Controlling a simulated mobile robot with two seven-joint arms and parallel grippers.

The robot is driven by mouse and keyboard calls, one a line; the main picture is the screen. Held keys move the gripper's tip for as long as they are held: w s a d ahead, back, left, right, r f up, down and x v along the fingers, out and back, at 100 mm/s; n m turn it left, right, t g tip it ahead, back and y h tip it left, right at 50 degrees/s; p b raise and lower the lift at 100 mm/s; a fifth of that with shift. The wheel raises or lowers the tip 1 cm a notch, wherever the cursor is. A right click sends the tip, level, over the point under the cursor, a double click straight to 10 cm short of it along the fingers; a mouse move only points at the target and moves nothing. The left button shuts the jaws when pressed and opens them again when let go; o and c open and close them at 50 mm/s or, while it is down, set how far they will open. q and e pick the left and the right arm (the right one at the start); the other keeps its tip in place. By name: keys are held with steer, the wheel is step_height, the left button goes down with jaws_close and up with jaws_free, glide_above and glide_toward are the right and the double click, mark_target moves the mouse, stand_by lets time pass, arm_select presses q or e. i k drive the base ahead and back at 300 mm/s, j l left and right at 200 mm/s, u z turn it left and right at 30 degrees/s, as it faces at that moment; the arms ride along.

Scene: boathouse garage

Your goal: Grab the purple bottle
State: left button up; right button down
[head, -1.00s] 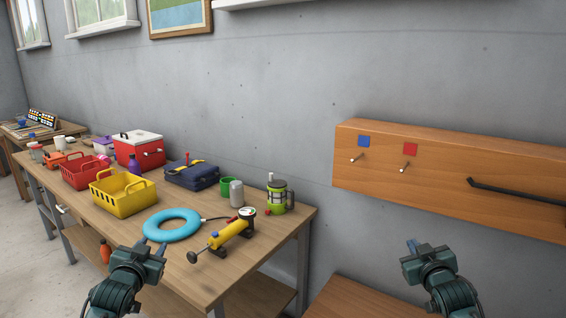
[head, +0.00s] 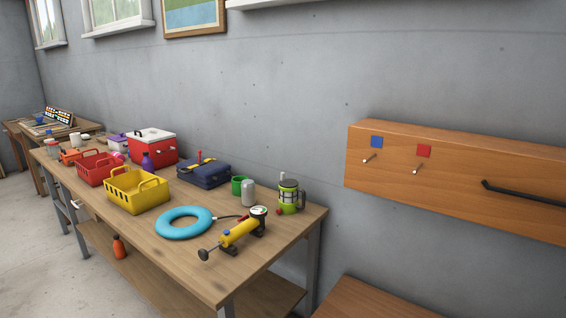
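The small purple bottle (head: 147,161) stands on the wooden workbench (head: 200,275), in front of the red and white cooler (head: 152,146) and behind the yellow basket (head: 138,192). Its lower part is partly hidden by the yellow basket. Neither of my grippers shows in the head view now, and nothing is seen touching the bottle.
A red basket (head: 95,168), a dark blue bag (head: 204,172), a blue ring (head: 184,222), a yellow pump (head: 238,233) and a green lantern (head: 289,197) share the benchtop. An orange bottle (head: 119,247) is on the lower shelf. A wooden peg board (head: 450,203) is at right.

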mark_target(147, 163)
steer(key=i+j, duration=0.1)
steer(key=j, duration=0.25)
steer(key=i+j+z, duration=0.1)
steer(key=j, duration=0.25)
steer(key=i+j, duration=0.15)
steer(key=j, duration=0.15)
steer(key=i+j+z, duration=0.25)
steer(key=j, duration=0.4)
steer(key=j+z, duration=0.2)
steer(key=j, duration=0.4)
steer(key=i+j+z, duration=0.25)
steer(key=j, duration=0.45)
steer(key=k+j+z, duration=0.1)
steer(key=j+z, duration=0.15)
steer(key=j, duration=0.4)
steer(key=j+z, duration=0.2)
steer(key=j, duration=0.45)
steer(key=k+j+z, duration=0.25)
steer(key=j, duration=0.45)
steer(key=j+z, duration=0.25)
steer(key=j, duration=0.4)
steer(key=k+j+z, duration=0.2)
steer(key=j, duration=0.4)
